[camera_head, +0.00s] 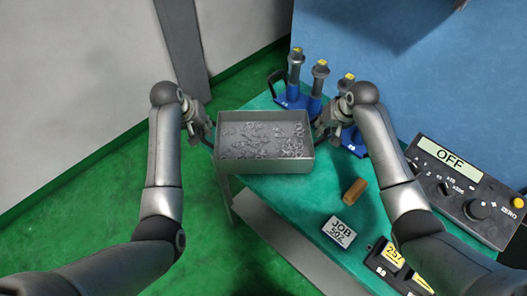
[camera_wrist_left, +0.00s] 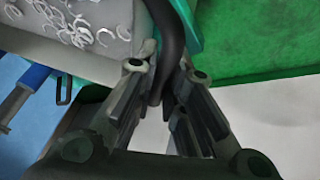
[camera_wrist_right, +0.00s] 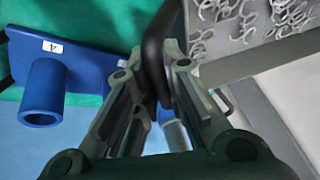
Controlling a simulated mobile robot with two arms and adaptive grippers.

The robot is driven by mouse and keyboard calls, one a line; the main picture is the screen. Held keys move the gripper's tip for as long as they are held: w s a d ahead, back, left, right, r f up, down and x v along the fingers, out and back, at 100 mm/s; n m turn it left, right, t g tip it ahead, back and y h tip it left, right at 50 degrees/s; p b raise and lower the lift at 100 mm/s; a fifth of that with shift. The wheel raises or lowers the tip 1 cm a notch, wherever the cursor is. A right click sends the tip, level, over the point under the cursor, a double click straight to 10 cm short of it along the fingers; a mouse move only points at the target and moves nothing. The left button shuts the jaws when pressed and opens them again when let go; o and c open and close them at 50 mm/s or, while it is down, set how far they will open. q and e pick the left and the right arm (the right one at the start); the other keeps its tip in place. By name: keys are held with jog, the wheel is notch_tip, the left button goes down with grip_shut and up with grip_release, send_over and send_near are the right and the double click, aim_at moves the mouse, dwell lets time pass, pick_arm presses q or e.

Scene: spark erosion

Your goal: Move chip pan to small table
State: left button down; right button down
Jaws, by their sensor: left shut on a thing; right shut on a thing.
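The chip pan (camera_head: 265,165) is a grey rectangular metal pan with many curly metal chips inside. In the head view it is between my two grippers, over the left end of a green-topped table. I cannot tell whether it rests on the table or is held above it. My left gripper (camera_head: 206,132) is shut on the pan's dark left handle, which shows between its fingers in the left wrist view (camera_wrist_left: 166,45). My right gripper (camera_head: 322,130) is shut on the right handle, also seen in the right wrist view (camera_wrist_right: 155,50).
Blue holders with upright tools (camera_head: 316,90) stand behind the pan on the table (camera_head: 290,205). A brown block (camera_head: 354,192), a JOB 502 sign (camera_head: 340,232) and a control box reading OFF (camera_head: 462,190) are at the right. Green floor (camera_head: 100,205) is open at the left.

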pick_arm(q)
jog(key=c, duration=1.9)
grip_release()
jog(key=shift+f, duration=0.15)
pick_arm(e)
jog(key=c, duration=1.9)
grip_release()
jog(key=shift+f, duration=0.2)
pick_arm(q)
jog(key=o, duration=0.4)
jog(key=shift+s+r, duration=0.15)
jog(key=shift+r, duration=0.05)
pick_arm(e)
jog(key=o, duration=0.4)
jog(key=shift+s+r, duration=0.25)
jog(key=shift+w+f, duration=0.1)
jog(key=shift+w, duration=0.05)
pick_arm(q)
jog(key=shift+r, duration=0.25)
jog(key=v, duration=1.1)
jog(key=shift+s+r, duration=0.15)
pick_arm(e)
jog(key=v, duration=1.2)
